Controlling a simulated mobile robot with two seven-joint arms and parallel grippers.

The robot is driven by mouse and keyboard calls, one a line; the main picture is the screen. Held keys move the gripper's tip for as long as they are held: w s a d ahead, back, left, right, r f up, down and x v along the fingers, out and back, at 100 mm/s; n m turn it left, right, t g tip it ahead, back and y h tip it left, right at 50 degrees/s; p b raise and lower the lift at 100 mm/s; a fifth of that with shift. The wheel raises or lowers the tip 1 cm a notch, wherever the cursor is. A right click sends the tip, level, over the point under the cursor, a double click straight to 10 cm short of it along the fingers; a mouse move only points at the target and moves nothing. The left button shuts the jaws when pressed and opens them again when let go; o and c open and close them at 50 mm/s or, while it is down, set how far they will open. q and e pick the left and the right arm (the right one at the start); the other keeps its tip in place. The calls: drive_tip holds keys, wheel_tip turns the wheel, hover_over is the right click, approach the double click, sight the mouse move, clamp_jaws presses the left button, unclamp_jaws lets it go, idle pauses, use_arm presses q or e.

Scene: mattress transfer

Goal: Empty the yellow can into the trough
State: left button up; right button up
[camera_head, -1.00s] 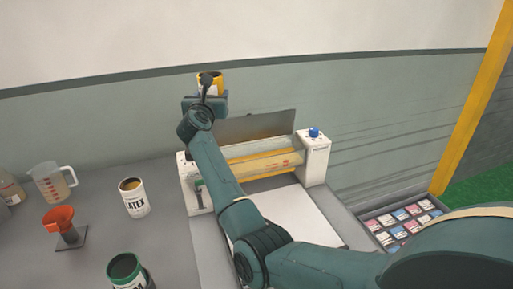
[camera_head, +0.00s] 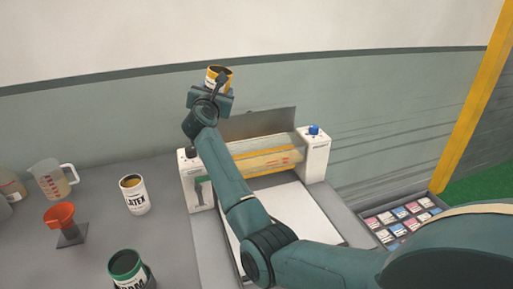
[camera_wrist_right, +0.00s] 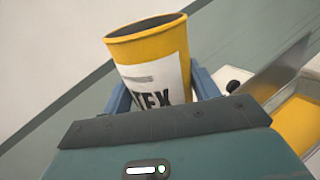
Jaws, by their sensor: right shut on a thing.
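The yellow can (camera_head: 214,80), with a white label, is held up above the back of the roller machine, at its left end. My right gripper (camera_head: 210,98) is shut on it. In the right wrist view the can (camera_wrist_right: 150,50) sits between the two blue fingers (camera_wrist_right: 162,92), its rim upward and slightly tilted; its contents cannot be seen. The trough (camera_head: 262,161), long and yellow-toned, lies across the machine between its white end blocks, below and to the right of the can. The arm covers its left part. My left gripper is not in view.
An upright metal plate (camera_head: 262,124) stands behind the trough. A swatch tray (camera_head: 374,231) is at right.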

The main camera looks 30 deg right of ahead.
drive_tip(key=shift+s+d+m+b, duration=0.3)
drive_tip(key=shift+m+b, duration=0.3)
drive_tip(key=shift+m, duration=0.2)
drive_tip(key=shift+s+d+m+b, duration=0.1)
drive_tip(key=shift+d+m+b, duration=0.1)
drive_tip(key=shift+m+b, duration=0.25)
drive_tip(key=shift+s+d+m+b, duration=0.3)
drive_tip(key=shift+m+b, duration=0.45)
drive_tip(key=shift+d+b, duration=0.1)
drive_tip(key=shift+b, duration=0.2)
drive_tip(key=shift+f+m+b, duration=0.1)
drive_tip(key=shift+m+b, duration=0.6)
drive_tip(key=shift+s+m, duration=0.1)
drive_tip(key=shift+m, duration=0.2)
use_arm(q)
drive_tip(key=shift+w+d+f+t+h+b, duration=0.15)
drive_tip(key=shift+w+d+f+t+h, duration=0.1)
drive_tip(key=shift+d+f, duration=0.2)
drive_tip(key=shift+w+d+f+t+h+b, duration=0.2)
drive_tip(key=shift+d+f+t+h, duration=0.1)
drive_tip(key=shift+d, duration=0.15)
use_arm(e)
drive_tip(key=shift+h, duration=0.3)
use_arm(q)
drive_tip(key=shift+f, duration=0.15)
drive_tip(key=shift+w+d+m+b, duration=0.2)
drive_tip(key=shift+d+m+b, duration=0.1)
drive_tip(key=shift+b, duration=0.4)
use_arm(e)
drive_tip(key=shift+m, duration=0.6)
